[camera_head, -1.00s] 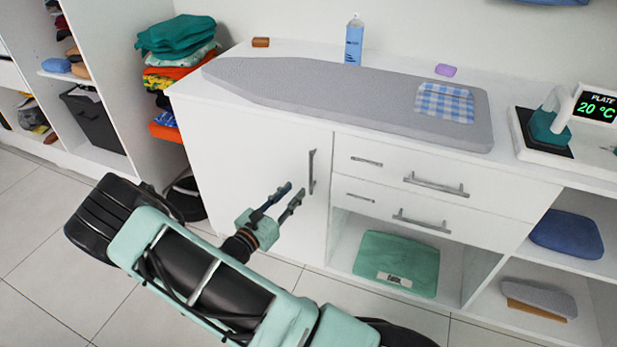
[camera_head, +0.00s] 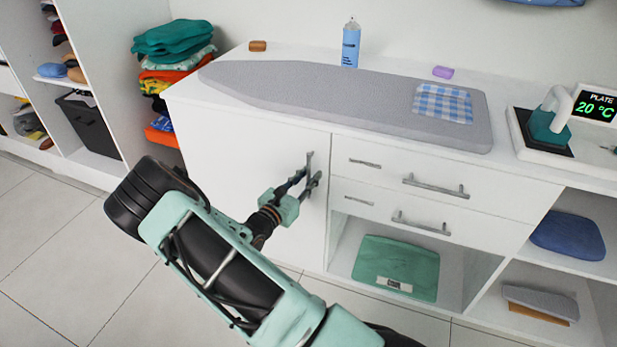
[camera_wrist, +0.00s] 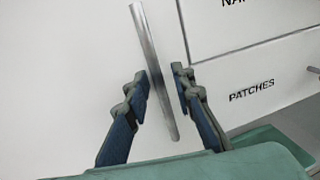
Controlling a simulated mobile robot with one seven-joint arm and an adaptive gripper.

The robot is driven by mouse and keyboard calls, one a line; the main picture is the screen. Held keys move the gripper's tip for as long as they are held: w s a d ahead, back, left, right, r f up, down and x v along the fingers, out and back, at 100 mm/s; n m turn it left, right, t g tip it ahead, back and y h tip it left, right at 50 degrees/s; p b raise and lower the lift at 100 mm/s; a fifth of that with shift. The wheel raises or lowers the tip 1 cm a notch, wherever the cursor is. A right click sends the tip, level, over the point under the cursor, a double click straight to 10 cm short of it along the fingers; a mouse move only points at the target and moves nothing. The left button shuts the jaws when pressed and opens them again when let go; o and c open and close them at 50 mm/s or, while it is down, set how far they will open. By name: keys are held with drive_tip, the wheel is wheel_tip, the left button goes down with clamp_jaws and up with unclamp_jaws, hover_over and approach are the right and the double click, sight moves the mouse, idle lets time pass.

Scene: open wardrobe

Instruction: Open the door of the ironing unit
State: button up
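The ironing unit's door (camera_head: 240,165) is the plain white panel at the left of the white cabinet, and it is closed. Its upright grey bar handle (camera_head: 308,172) is near the door's right edge. My gripper (camera_head: 308,178) is at the handle. In the wrist view the handle (camera_wrist: 152,65) runs between the two fingers of my gripper (camera_wrist: 162,92), slightly tilted. The fingers are open, one on each side of the bar, with a gap showing on the right. The left finger is close to the bar; I cannot tell if it touches.
Drawers with bar handles (camera_head: 436,186) are right of the door. A green scale (camera_head: 395,262) sits on the low shelf below them. An ironing board (camera_head: 330,98) lies on top. Folded clothes (camera_head: 172,60) are stacked left. The tiled floor (camera_head: 60,235) at left is clear.

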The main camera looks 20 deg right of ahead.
clamp_jaws()
drive_tip(key=shift+s+a, duration=0.1)
drive_tip(key=shift+a, duration=0.05)
